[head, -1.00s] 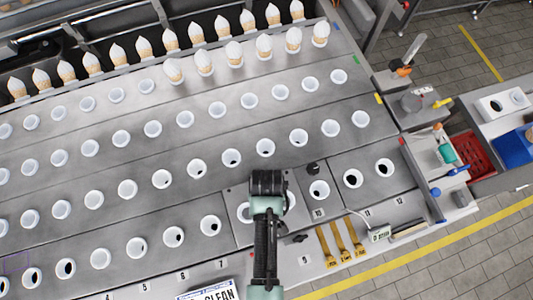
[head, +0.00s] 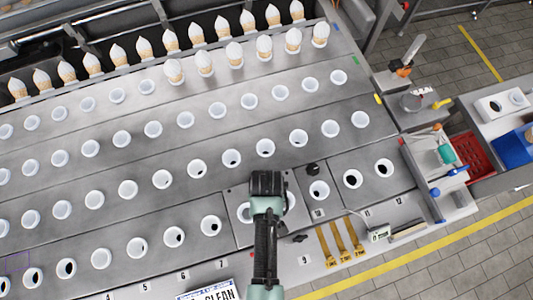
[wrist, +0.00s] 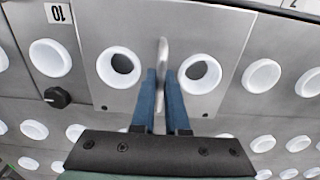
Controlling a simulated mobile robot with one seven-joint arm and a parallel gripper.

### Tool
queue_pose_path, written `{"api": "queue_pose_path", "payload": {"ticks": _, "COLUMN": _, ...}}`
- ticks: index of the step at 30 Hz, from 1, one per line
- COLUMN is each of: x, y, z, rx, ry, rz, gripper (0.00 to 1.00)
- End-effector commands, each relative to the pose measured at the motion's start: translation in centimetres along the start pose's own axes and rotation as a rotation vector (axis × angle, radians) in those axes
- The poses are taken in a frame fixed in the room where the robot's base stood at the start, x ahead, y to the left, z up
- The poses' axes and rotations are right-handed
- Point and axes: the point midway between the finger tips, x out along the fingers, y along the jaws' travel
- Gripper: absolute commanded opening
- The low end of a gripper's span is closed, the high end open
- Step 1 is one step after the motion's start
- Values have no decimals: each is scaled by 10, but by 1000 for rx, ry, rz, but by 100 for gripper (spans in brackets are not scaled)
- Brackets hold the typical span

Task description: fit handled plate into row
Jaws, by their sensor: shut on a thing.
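A panel with a black knob (head: 313,169) and the number 10 lies right of the plate. Rows of white-rimmed holes fill the deck, with filled cones (head: 234,51) at the back. Yellow tools (head: 341,241) and a CLEAN sign (head: 212,293) are at the front.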

Motion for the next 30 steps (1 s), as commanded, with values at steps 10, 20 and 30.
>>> {"api": "queue_pose_path", "payload": {"ticks": 10, "x": 7, "y": 1, "z": -2, "rx": 0, "ry": 4, "rz": 2, "gripper": 0}}
{"api": "queue_pose_path", "payload": {"ticks": 20, "x": 14, "y": 1, "z": -2, "rx": 0, "ry": 4, "rz": 2, "gripper": 0}}
{"api": "queue_pose_path", "payload": {"ticks": 30, "x": 18, "y": 1, "z": -1, "rx": 0, "ry": 3, "rz": 1, "gripper": 35}}
